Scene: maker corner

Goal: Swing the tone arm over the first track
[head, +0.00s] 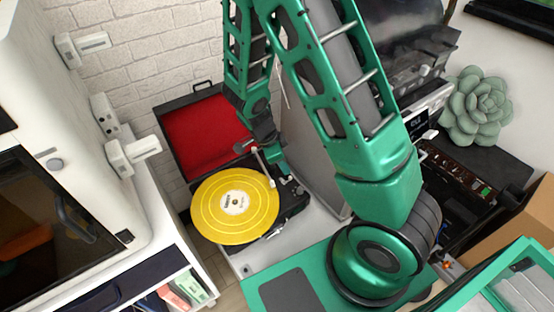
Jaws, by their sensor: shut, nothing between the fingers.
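The turntable (296,205) sits in an open case, with a yellow record (211,207) on its platter. The tone arm (265,168) is a thin pale rod at the record's upper right; its front end appears over or close to the record's outer edge, and I cannot tell whether it touches. My gripper (284,172) is shut and empty, beside the tone arm on its right, near the arm's base. My wrist and arm hide part of the turntable's back. Whether the fingers touch the tone arm is unclear.
The case lid (196,132) with red lining stands open behind the record. A white cabinet (60,130) with a dark door rises at the left. A green succulent (477,107) and dark equipment stand at the right. A cardboard box (528,222) is at the far right.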

